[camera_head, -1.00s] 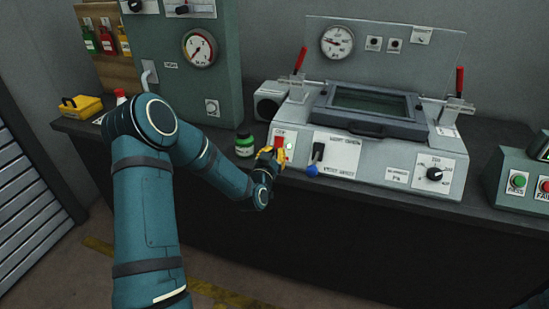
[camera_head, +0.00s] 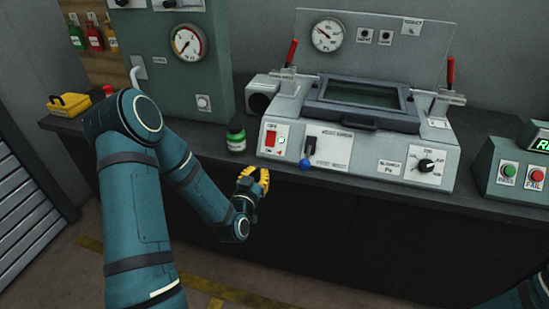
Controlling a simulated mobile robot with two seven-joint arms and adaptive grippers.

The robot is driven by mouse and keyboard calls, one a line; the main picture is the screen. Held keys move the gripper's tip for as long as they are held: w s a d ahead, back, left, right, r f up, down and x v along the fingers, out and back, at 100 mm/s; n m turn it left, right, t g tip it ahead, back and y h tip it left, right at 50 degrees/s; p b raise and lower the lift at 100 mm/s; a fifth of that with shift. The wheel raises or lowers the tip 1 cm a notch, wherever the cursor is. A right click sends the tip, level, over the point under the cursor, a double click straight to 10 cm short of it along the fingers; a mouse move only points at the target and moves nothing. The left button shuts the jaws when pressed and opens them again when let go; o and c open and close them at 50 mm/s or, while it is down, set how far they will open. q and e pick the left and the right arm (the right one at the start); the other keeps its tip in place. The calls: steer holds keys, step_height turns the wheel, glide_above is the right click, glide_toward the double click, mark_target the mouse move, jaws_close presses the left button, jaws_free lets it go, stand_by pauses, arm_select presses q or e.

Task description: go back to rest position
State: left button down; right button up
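My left arm comes in from the left. Its gripper (camera_head: 253,182), with yellow fingers, hangs in front of the bench's front edge, below the red switch (camera_head: 271,138) and apart from it. The fingers look close together, but their gap is not clear from this angle. Nothing can be made out in them. A small piece of my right arm shows at the bottom right corner; its gripper is out of view.
The grey machine (camera_head: 390,168) with a blue-tipped lever (camera_head: 305,165) and two red handles stands on the dark bench (camera_head: 340,192). Free floor lies in front.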

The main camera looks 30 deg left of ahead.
arm_select(q)
steer(key=s+d+f+g+h, duration=0.4)
steer(key=d+f+g+h, duration=0.25)
steer(key=d+f, duration=0.7)
steer(key=s+d+f+g, duration=0.2)
steer(key=s+d+g, duration=0.2)
steer(key=s+d, duration=0.2)
steer(key=s+d+f+m+g+h, duration=0.1)
steer(key=s+d+f+g, duration=0.2)
steer(key=s, duration=0.6)
steer(key=d+g, duration=0.2)
steer(key=shift+d+f, duration=0.35)
steer(key=shift+d, duration=0.05)
